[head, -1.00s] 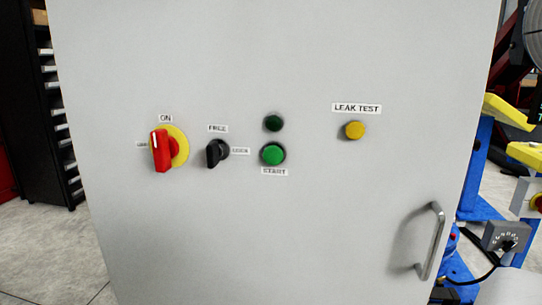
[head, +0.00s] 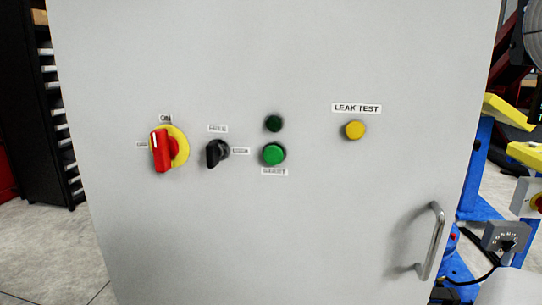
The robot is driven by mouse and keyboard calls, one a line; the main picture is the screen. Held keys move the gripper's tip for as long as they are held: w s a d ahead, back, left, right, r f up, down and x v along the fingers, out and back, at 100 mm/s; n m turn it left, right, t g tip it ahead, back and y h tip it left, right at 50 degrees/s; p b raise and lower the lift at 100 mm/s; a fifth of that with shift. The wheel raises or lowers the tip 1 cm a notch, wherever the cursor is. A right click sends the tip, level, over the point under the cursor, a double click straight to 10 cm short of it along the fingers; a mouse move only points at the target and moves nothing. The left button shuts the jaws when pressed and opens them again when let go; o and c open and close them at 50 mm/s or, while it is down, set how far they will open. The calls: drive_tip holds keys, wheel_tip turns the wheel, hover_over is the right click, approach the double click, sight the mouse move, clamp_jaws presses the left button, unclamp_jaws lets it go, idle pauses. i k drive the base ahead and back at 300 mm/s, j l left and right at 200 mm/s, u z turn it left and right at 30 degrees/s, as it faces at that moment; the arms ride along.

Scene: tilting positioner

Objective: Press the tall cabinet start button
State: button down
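The tall light grey cabinet (head: 270,230) fills most of the head view. Its green start button (head: 273,154) sits near the middle of the door, above a small label that reads START. A dark green round lamp (head: 273,124) is just above the button and looks unlit. My gripper is not in view, and nothing covers the button.
Left of the button are a black selector knob (head: 217,153) and a red rotary switch (head: 164,149) on a yellow disc. A yellow LEAK TEST button (head: 354,130) is at right. A door handle (head: 431,241) sticks out lower right. Blue machinery (head: 479,170) stands beyond.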

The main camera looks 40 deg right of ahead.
sight(273, 155)
drive_tip(key=k+l, duration=0.45)
drive_tip(key=k, duration=0.2)
drive_tip(key=z, duration=1.6)
